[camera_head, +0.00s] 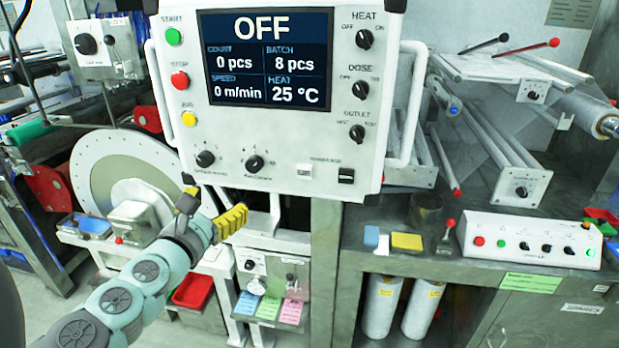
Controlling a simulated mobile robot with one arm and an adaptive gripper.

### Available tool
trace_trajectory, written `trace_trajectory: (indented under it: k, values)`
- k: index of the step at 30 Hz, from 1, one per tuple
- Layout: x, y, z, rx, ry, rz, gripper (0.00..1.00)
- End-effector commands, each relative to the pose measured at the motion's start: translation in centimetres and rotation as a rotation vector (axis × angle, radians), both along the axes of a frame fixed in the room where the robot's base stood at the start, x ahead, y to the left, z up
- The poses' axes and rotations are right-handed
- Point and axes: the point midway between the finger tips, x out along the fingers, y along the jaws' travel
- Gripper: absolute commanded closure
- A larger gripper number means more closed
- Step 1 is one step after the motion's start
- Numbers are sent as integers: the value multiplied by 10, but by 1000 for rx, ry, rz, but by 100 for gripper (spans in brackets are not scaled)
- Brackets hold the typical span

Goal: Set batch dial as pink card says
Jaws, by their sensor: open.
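The control panel (268,125) has a screen (265,58) reading OFF, count 0 pcs, batch 8 pcs, speed 0 m/min, heat 25 °C. Two black dials sit along its lower edge: a left dial (205,158) and a middle dial (255,163) with scale marks around it. Their labels are too small to read, so I cannot tell which is the batch dial. The pink card (291,311) hangs low, right of a green card (268,307) and a blue card (247,303); its writing is unreadable. My gripper (212,209) is open and empty, below and left of the dials, apart from the panel.
White handles (409,105) flank the panel. Start, stop and jog buttons (179,79) line its left side; heat, dose and outlet knobs (360,89) line its right. A large drum disc (105,165) stands left. A white switch box (530,240) sits on the right bench.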

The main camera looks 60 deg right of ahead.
Motion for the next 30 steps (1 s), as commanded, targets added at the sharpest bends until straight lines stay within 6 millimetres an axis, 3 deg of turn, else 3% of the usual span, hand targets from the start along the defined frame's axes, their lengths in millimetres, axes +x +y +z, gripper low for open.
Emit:
trace_trajectory:
  k: [30]
  values:
    - [35, -111, 3, -7, 7, -4, 31]
